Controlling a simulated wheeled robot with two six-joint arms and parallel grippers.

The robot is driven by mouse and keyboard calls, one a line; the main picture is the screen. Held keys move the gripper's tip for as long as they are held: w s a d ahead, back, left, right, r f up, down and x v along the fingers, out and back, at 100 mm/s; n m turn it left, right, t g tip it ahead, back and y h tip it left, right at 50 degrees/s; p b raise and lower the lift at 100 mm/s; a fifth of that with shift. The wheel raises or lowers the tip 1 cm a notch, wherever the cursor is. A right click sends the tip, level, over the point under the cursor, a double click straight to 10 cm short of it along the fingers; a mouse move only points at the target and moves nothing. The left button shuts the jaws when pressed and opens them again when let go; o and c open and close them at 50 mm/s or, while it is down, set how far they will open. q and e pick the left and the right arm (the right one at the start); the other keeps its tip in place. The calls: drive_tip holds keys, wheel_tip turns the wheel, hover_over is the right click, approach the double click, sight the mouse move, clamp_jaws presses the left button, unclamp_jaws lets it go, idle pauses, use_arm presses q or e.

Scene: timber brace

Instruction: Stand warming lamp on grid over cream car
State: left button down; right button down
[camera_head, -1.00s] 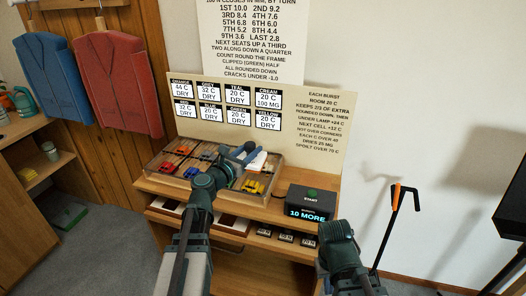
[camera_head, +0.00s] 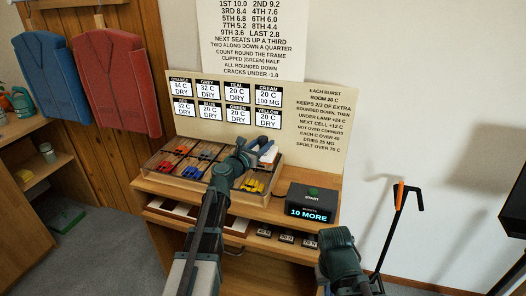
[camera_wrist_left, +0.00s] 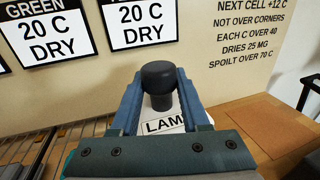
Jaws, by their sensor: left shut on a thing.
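In the left wrist view the jaws (camera_wrist_left: 157,98) flank the black knob (camera_wrist_left: 159,80), with a white "LAM" label below. The lamp is at the back right of the grid (camera_head: 176,183), a case with several cells. I cannot tell whether it touches the grid. Orange, grey, blue and yellow cars show in cells; the cream car is not visible, and the arm and lamp hide some cells. My right gripper is not clear; only a dark wrist part shows.
A box with a START button (camera_head: 311,204) reads "10 MORE" right of the grid. A sign board (camera_head: 300,130) stands close behind. Below is a shelf with small number tags (camera_head: 287,239). A hooked rod (camera_head: 396,225) leans at the right wall.

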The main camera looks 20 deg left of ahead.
use_arm(q)
drive_tip(key=shift+f, duration=0.6)
drive_tip(key=shift+r, duration=0.15)
use_arm(e)
drive_tip(key=shift+f, duration=0.5)
drive_tip(key=shift+f, duration=0.1)
use_arm(q)
drive_tip(key=shift+c, duration=1.9)
unclamp_jaws()
drive_tip(key=v, duration=1.2)
drive_tip(key=shift+s, duration=0.1)
use_arm(e)
drive_tip(key=shift+s, duration=0.1)
